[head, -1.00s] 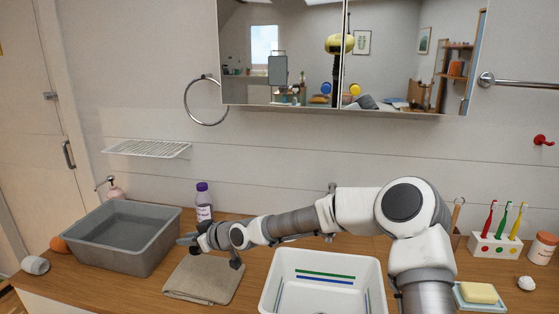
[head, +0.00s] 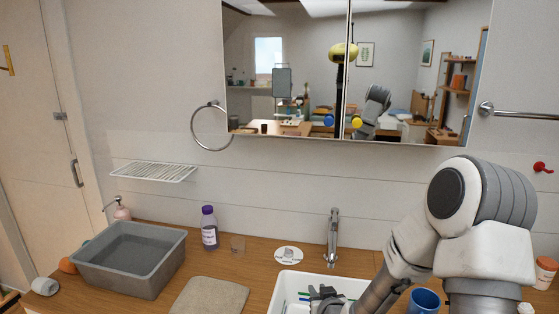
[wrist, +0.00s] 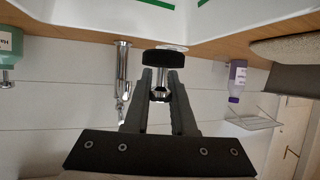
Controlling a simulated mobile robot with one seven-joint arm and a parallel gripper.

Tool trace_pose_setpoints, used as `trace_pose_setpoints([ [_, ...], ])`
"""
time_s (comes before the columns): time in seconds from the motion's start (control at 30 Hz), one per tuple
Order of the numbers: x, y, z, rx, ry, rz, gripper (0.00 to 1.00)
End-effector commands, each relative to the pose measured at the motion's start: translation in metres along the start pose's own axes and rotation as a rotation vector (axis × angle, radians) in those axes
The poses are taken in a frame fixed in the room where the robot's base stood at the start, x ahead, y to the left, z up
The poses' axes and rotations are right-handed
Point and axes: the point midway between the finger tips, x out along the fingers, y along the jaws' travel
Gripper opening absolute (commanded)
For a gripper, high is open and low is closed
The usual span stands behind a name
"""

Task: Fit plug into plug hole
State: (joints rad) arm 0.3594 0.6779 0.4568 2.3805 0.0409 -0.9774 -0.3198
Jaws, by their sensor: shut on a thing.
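My gripper (head: 325,296) is over the white basin (head: 289,282) in the head view, partly hidden by my arm and the frame's lower edge. In the wrist view my gripper (wrist: 161,82) is shut on the plug (wrist: 165,61), a black disc with a shiny metal stem between the fingers. The wrist picture is upside down, with the basin (wrist: 225,12) along its top. The plug looks apart from the basin, near its rim in the picture. The plug hole is not visible in either view.
A chrome tap (head: 334,238) stands behind the basin. A round white dish (head: 289,254), a small glass (head: 238,245) and a purple-capped bottle (head: 208,228) stand to its left. A folded cloth (head: 208,297) and grey tub (head: 130,262) lie further left. A blue cup (head: 424,301) is at right.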

Motion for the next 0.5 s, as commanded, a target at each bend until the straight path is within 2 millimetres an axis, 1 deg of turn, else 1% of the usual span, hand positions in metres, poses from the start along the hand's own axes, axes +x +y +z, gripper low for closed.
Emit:
trace_pose_setpoints([
  [0.03, -0.007, 0.012, -0.001, 0.014, 0.0, 0.03, 0.0],
  [0.1, -0.014, 0.024, 0.0, 0.029, 0.0, 0.06, 0.0],
  [0.2, -0.02, 0.035, 0.001, 0.042, 0.001, 0.087, 0.0],
  [0.33, -0.023, 0.04, 0.002, 0.05, 0.0, 0.099, 0.0],
  [0.5, -0.022, 0.039, 0.002, 0.05, 0.0, 0.098, 0.0],
])
